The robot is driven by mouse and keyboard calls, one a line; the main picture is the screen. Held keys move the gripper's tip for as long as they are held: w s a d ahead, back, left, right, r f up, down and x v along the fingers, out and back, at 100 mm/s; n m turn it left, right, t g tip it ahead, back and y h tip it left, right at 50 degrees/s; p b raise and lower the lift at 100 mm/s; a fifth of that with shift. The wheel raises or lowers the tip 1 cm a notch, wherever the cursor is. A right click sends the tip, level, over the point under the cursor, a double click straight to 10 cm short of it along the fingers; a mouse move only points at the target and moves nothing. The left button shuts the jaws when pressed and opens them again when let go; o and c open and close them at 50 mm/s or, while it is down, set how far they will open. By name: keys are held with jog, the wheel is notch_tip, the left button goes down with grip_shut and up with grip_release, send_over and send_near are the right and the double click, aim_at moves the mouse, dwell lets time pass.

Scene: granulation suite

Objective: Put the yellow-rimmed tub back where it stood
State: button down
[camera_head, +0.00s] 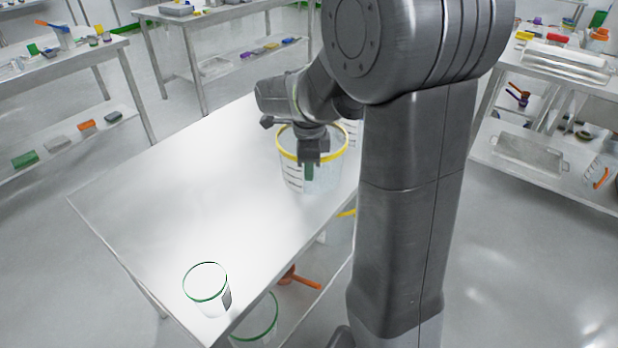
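The yellow-rimmed tub (290,178) is a clear, graduated container, upright at the right side of the near steel table (180,190). I cannot tell whether its base touches the tabletop. My gripper (309,168) points down at the tub's near rim, with a finger and a green part showing in front of the wall. The other finger is hidden, so whether the gripper is shut on the rim is unclear. My arm covers the tub's right surroundings.
A green-rimmed clear tub (206,298) stands at the table's near corner. Another clear marked container partly shows behind the yellow-rimmed tub. Below are another green-rimmed tub (256,322) and an orange scoop (302,280). The table's middle is clear. Cluttered benches stand left, behind and right.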

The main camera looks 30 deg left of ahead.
jog(key=shift+f, duration=1.05)
jog(key=shift+f, duration=0.1)
jog(key=c, duration=1.7)
grip_release()
jog(key=r, duration=0.4)
jog(key=r+p, duration=0.1)
jog(key=r, duration=0.3)
jog(key=r+p, duration=0.1)
jog(key=r, duration=0.3)
jog(key=shift+s+d+r, duration=0.15)
jog(key=shift+s, duration=0.1)
